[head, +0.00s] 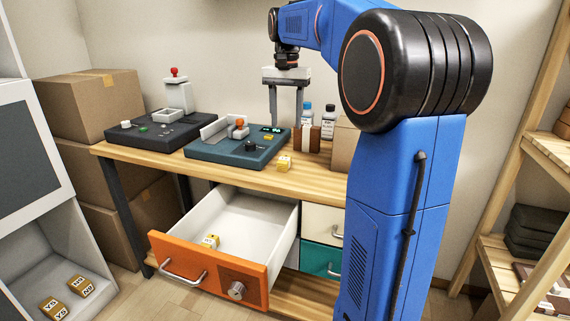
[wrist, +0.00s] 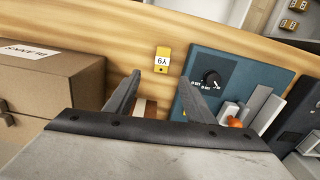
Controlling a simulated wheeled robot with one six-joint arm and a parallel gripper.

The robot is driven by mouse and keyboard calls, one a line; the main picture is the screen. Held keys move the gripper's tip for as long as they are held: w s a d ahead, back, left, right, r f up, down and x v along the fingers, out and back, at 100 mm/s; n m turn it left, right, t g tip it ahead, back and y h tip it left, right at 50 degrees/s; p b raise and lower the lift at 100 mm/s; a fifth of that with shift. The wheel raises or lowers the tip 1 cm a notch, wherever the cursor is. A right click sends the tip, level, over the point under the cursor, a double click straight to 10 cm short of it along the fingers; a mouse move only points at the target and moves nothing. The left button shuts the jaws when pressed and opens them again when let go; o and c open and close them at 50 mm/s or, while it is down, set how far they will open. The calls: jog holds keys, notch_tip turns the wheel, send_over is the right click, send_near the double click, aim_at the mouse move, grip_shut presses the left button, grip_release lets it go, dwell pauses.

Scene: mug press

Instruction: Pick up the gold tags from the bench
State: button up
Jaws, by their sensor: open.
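One gold tag (head: 284,162) lies on the wooden bench, near its front edge and beside the dark teal machine. In the wrist view the gold tag (wrist: 162,60) shows a white label that looks like "6Y", upside down. My gripper (head: 286,122) hangs over the back of the bench, fingers pointing down, open and empty. In the wrist view the tag lies just beyond the gap between my fingertips (wrist: 160,78), apart from them.
The teal machine (head: 236,146) and a dark machine (head: 158,131) stand on the bench. Bottles (head: 328,120) and a cardboard box (wrist: 50,85) stand close to my gripper. The orange-fronted drawer (head: 205,272) sticks out below the bench.

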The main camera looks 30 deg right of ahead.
send_over(284, 158)
jog(key=f, duration=0.7)
jog(key=shift+s+d, duration=0.2)
jog(key=shift+s, duration=0.05)
jog(key=shift+w+a+f, duration=0.1)
jog(key=shift+a+f, duration=0.05)
jog(key=shift+f, duration=1.2)
jog(key=shift+a+f, duration=0.1)
jog(key=shift+f, duration=1.2)
jog(key=c, duration=1.2)
